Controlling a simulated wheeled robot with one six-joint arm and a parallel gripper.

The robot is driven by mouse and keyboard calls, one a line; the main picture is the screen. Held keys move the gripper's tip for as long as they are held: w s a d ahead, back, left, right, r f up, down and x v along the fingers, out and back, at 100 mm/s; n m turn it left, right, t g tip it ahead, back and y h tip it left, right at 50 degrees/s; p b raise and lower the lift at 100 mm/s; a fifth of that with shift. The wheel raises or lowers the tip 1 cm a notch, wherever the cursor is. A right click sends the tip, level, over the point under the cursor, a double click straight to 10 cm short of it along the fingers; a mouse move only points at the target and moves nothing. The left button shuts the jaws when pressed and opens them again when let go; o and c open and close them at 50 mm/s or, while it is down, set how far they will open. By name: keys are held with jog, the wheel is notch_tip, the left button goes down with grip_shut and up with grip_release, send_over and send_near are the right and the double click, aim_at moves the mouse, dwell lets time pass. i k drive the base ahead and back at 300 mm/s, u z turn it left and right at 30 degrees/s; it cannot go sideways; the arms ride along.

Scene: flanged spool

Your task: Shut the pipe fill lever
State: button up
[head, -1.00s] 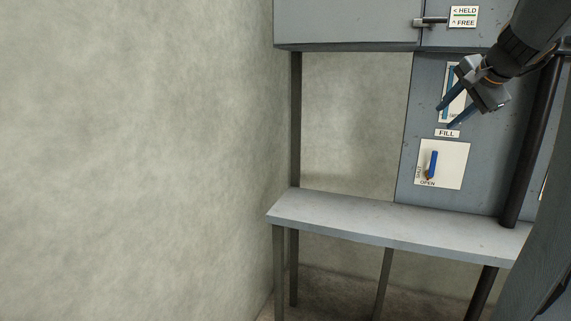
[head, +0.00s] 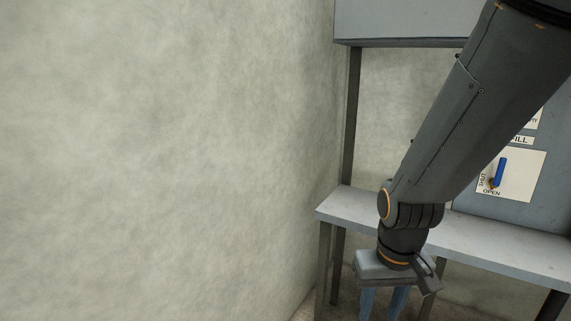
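The blue fill lever (head: 500,172) stands nearly upright on a white plate (head: 524,177) at the right of the head view. The plate reads "SHUT" along its left side and "OPEN" at its bottom. The lever's lower end is by the "OPEN" word. My gripper (head: 384,303) points down in front of the bench, to the left of and below the lever, well apart from it. Its two blue fingers are spread with a gap between them and nothing visible in it. The fingertips run to the bottom edge of the picture.
A grey bench (head: 470,237) runs below the lever's panel (head: 475,190). A grey cabinet (head: 400,22) hangs above, on a dark post (head: 351,120). A bare wall (head: 160,160) fills the left. My arm hides part of the panel and bench.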

aim_at(494, 183)
jog(key=u, duration=0.5)
jog(key=k, duration=1.15)
jog(key=z, duration=0.45)
jog(key=i, duration=0.8)
jog(key=z, duration=0.75)
jog(key=i, duration=1.05)
jog(key=u, duration=0.1)
